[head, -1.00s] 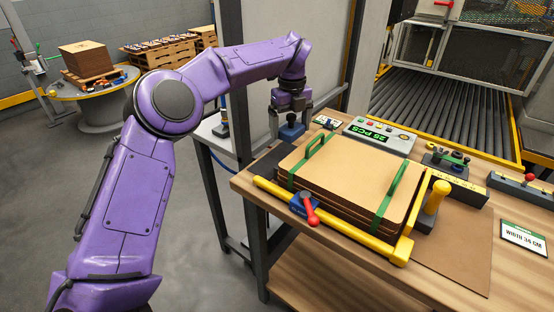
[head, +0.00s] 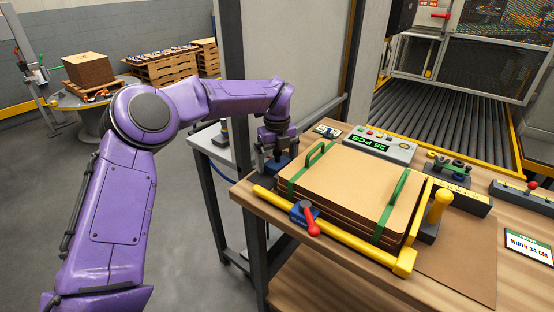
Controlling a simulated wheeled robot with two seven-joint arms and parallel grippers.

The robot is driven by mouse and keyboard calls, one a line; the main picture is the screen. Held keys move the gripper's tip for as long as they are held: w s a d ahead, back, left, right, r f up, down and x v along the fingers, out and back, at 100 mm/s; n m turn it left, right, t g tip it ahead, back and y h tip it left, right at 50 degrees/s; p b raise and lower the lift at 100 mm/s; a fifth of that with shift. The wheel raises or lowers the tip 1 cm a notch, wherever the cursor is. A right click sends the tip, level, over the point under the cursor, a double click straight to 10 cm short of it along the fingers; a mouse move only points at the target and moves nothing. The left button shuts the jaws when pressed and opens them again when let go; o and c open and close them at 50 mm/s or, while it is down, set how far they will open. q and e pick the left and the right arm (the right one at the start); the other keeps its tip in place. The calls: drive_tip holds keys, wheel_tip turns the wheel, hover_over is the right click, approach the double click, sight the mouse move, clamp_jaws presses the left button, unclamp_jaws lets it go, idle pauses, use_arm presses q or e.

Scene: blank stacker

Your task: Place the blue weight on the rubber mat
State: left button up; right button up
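My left gripper (head: 278,153) points down over the back left corner of the wooden bench, left of the cardboard stack. It is shut on the blue weight (head: 283,164), a small dark blue block partly hidden by the fingers. The weight is low at the bench top; I cannot tell whether it touches. I cannot make out the rubber mat clearly; the gripper and weight cover part of that corner. My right gripper is not in view.
The strapped cardboard stack (head: 350,180) with green handles stands close right of the gripper. A yellow rail (head: 335,232) with a blue, red-handled clamp (head: 305,213) runs in front. A control box (head: 382,146) stands behind. A grey post (head: 232,60) rises left of the bench.

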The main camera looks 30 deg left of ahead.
sight(277, 150)
use_arm(q)
wheel_tip(277, 150, up, 12)
drive_tip(key=shift+r+p, duration=0.15)
drive_tip(key=shift+p, duration=0.65)
idle(0.8)
